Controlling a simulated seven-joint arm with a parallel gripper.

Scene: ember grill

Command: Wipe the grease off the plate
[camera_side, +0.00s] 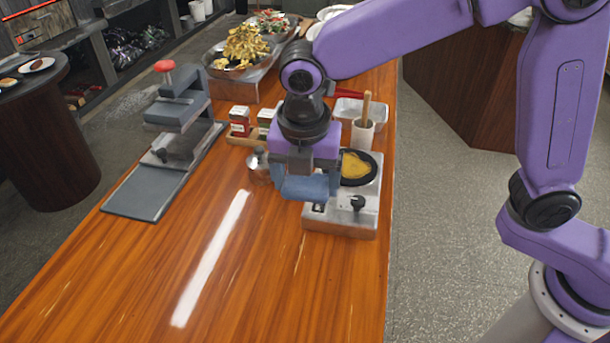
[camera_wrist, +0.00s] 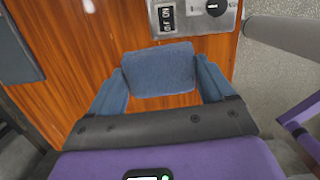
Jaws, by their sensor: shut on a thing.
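A round black plate (camera_side: 373,171) with a yellow patch of grease (camera_side: 355,165) sits on top of the metal burner (camera_side: 335,222). My gripper (camera_side: 308,187) is left of the plate, above the table near the burner's left front corner. In the wrist view my gripper (camera_wrist: 162,76) is shut on a blue-grey cloth or sponge (camera_wrist: 160,67), held between its two blue fingers. The burner's switch and knob panel (camera_wrist: 190,14) shows at the top of the wrist view; the plate is out of that view.
A grey press (camera_side: 180,130) stands on the left. The front tabletop (camera_side: 270,290) is clear.

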